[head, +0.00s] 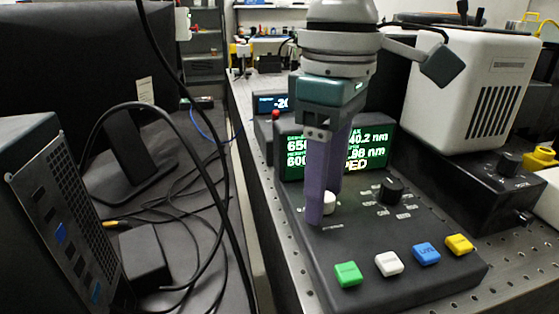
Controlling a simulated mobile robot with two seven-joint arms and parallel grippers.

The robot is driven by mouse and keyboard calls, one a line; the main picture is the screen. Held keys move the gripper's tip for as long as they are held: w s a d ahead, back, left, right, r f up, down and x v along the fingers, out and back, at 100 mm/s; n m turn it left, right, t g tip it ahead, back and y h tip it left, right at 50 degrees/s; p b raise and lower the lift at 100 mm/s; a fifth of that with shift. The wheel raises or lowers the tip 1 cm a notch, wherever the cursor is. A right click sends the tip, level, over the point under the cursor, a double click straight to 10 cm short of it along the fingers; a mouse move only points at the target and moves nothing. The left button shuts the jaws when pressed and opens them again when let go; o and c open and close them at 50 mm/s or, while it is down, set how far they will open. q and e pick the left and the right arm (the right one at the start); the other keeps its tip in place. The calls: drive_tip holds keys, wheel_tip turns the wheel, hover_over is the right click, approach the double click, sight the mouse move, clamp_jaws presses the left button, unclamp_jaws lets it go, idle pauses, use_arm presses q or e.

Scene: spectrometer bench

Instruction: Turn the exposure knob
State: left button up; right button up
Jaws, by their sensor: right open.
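The black control box (375,262) stands on the perforated bench, with a lit green-text display (366,147) at its back. A small white knob (329,207) is on its panel, partly hidden by my right gripper (324,204). A black knob (391,189) with small labels around it sits to the right. The labels are too small to read, so I cannot tell which knob is for exposure. My right gripper points down with its purple fingers open around or just beside the white knob; contact is unclear. My left gripper is not in view.
Green (347,274), white (388,264), blue (426,253) and yellow (459,244) buttons line the box's front. A white vented device (466,90) stands behind right. Dark cables (180,205) and a monitor (75,85) are at left.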

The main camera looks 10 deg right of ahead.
clamp_jaws()
idle(0.4)
